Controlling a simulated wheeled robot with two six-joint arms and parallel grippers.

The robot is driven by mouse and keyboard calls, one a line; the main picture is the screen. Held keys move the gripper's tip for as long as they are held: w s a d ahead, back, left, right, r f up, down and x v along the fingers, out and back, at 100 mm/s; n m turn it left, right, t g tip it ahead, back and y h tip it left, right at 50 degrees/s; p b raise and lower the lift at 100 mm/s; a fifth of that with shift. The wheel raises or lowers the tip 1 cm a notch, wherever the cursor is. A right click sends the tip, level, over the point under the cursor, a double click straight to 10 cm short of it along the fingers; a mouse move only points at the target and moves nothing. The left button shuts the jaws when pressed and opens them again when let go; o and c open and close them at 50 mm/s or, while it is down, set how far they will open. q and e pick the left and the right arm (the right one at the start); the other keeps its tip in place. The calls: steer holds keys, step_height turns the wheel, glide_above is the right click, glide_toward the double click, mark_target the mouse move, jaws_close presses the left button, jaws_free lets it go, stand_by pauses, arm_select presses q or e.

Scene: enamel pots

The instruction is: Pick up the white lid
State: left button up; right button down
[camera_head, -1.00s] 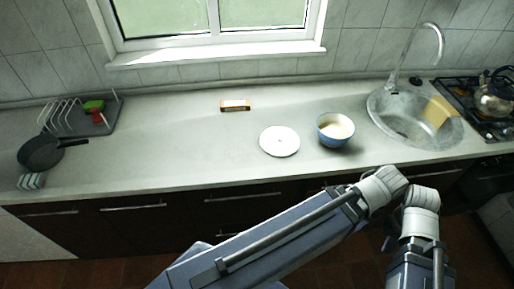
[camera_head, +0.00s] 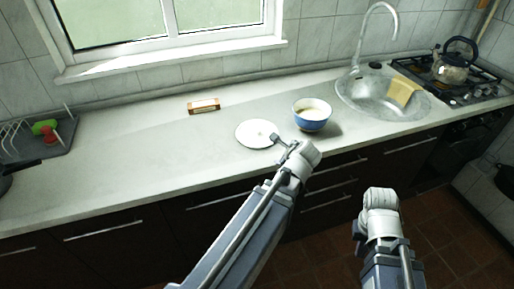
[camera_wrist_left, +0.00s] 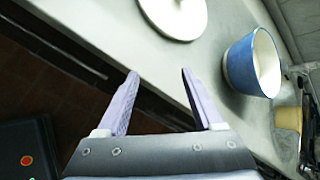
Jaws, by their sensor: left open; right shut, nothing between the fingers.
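The white lid (camera_head: 255,132) lies flat on the countertop, left of the blue bowl (camera_head: 312,121). The lid also shows at the top of the left wrist view (camera_wrist_left: 176,14), partly cut off by the frame edge. My left gripper (camera_head: 280,146) is at the counter's front edge, just short of the lid and to its lower right.
A small orange-brown box (camera_head: 203,106) lies behind the lid. The sink (camera_head: 350,97) and stove (camera_head: 470,90) are on the right, a dish rack (camera_head: 60,140) on the left. The counter left of the lid is clear.

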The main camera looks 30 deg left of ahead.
mark_target(258, 130)
arm_select(q)
steer(key=w+a+m+t+y+b, duration=0.1)
steer(key=a+m, duration=0.1)
steer(key=a, duration=0.1)
steer(key=w+a+m+b, duration=0.1)
steer(key=a+m+b, duration=0.1)
steer(key=a+m, duration=0.1)
steer(key=w+a+f+m+t+y+b, duration=0.1)
steer(key=w+a+m+b, duration=0.1)
steer(key=a+m, duration=0.1)
steer(key=shift+a+f+t+y, duration=0.1)
steer(key=shift+a+t+y, duration=0.2)
steer(key=shift+a, duration=0.15)
steer(key=shift+w+a+r+m, duration=0.15)
steer(key=shift+a+r+m, duration=0.1)
steer(key=shift+a+m, duration=0.5)
steer(key=shift+b+x, duration=0.75)
steer(key=shift+x, duration=0.45)
steer(key=shift+w+d+r+b+x, duration=0.15)
steer(key=shift+b+x, duration=0.15)
steer(key=shift+x, duration=0.6)
steer(key=shift+w+d+b+x, duration=0.15)
steer(key=shift+b+x, duration=0.1)
steer(key=shift+x, duration=0.6)
steer(key=shift+w+r+b+x, duration=0.15)
steer(key=shift+b+x, duration=0.15)
steer(key=shift+x, duration=0.6)
arm_select(e)
step_height(258, 130, down, 10)
steer(key=shift+f, duration=0.15)
